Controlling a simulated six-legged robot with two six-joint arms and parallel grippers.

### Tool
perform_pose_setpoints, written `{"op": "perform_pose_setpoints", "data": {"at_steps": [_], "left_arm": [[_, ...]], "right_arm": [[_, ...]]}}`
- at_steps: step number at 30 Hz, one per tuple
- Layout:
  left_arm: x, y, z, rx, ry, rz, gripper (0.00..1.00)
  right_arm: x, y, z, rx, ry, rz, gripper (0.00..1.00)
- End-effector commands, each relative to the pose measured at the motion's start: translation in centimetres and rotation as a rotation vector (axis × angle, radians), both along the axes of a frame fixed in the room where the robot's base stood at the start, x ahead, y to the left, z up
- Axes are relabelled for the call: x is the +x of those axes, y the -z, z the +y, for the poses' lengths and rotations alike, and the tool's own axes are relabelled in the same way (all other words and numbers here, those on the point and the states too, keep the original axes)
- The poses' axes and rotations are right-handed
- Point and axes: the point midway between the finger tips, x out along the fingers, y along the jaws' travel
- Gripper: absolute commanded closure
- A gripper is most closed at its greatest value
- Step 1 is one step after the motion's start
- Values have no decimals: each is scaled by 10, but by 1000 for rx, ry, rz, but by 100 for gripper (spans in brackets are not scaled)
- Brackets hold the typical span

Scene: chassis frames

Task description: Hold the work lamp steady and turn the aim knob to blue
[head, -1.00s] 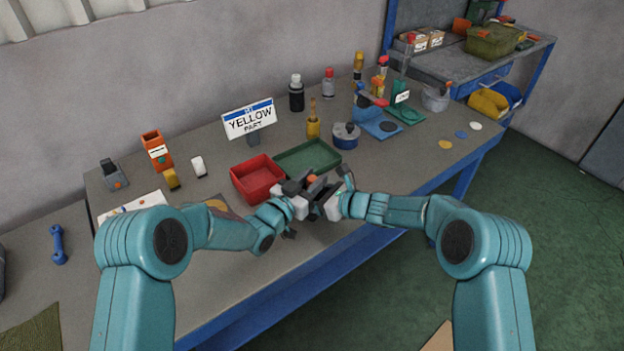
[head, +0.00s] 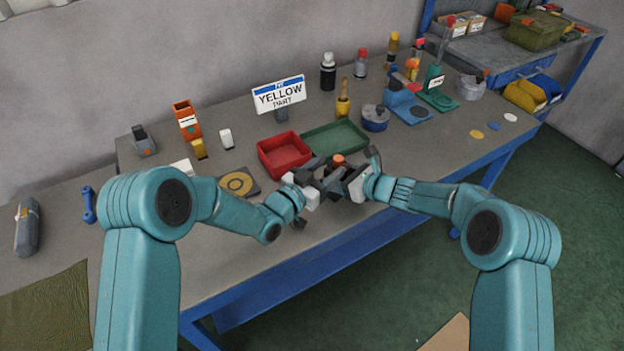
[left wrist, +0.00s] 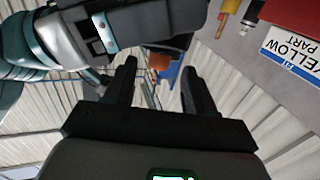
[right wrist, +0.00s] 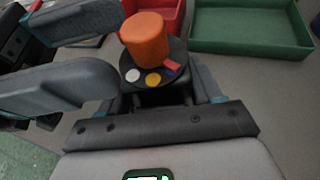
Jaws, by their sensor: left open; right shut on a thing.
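My right gripper (right wrist: 163,98) is shut on the lamp's dark part below the dial. My left gripper (left wrist: 158,80) is open, its fingers beside the knob; I cannot tell whether they touch it. The rest of the lamp is hidden by the grippers.
A red tray (head: 262,158) and a green tray (head: 350,146) lie just behind the grippers. A "YELLOW PART" sign (head: 279,95) stands behind them. A dark plate with a yellow ring (head: 238,182) is to the left. Bottles and fixtures stand farther back; the bench's front edge is near.

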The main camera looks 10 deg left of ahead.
Motion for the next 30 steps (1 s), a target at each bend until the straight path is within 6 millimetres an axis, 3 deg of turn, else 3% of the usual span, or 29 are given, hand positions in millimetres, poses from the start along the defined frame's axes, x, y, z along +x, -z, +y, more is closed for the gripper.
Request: {"op": "perform_pose_setpoints", "data": {"at_steps": [6,10,24,25,27,30], "left_arm": [[-39,0,29,0,-2,1,45],[-54,0,39,1,-1,0,45],[-60,0,43,0,-1,-1,45],[-60,0,43,0,-1,-1,45],[-60,0,43,0,-1,-1,45],[-60,0,43,0,-1,-1,45]], "right_arm": [[-1,2,0,-1,-1,4,79],[-1,2,0,-1,-1,4,79],[-1,2,0,-2,-1,3,79],[-1,2,0,-2,-1,3,33],[-1,2,0,-2,-1,3,10],[-1,1,0,-1,-1,2,6]]}}
